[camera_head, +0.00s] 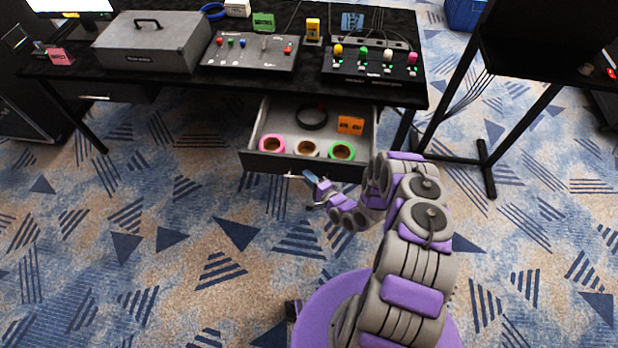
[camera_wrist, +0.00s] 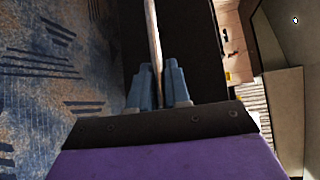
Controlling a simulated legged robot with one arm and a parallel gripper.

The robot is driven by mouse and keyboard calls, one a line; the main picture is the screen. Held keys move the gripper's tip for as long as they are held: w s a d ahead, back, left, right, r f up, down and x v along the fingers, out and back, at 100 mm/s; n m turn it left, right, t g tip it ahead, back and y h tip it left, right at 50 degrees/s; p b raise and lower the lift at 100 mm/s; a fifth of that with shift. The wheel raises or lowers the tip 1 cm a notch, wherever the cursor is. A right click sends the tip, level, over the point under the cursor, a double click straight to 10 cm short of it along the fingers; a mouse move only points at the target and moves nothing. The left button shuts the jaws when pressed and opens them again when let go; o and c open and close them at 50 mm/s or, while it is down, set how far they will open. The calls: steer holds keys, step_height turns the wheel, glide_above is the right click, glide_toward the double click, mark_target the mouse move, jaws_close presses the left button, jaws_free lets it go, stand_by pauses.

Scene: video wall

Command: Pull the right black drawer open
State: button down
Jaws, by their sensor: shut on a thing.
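The right black drawer (camera_head: 258,160) is pulled out from under the black desk. Its grey inside shows in the head view. It holds pink, tan and green tape rolls, a black ring and an orange item. The drawer's pale bar handle (camera_head: 291,177) is on the front face. My gripper (camera_head: 311,178) is at the front of the drawer, right of its middle. In the wrist view, my gripper (camera_wrist: 158,88) has its blue-grey fingers on both sides of the handle (camera_wrist: 152,40), shut on it. The black drawer front (camera_wrist: 190,45) lies behind the handle.
The desk (camera_head: 310,84) carries a grey case (camera_head: 155,42), control panels with coloured knobs (camera_head: 250,52) and small boxes. A left drawer (camera_head: 105,90) looks shut. A black stand (camera_head: 484,150) is to the right. Patterned carpet (camera_head: 180,250) in front is clear on the left.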

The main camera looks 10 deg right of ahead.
steer(key=shift+s+f, duration=0.1)
steer(key=shift+f, duration=0.05)
steer(key=c, duration=1.3)
jaws_free()
steer(key=shift+f, duration=0.1)
steer(key=shift+c, duration=0.2)
steer(key=shift+o, duration=0.6)
steer(key=p+v, duration=0.2)
steer(key=v, duration=1.5)
steer(key=shift+d, duration=0.1)
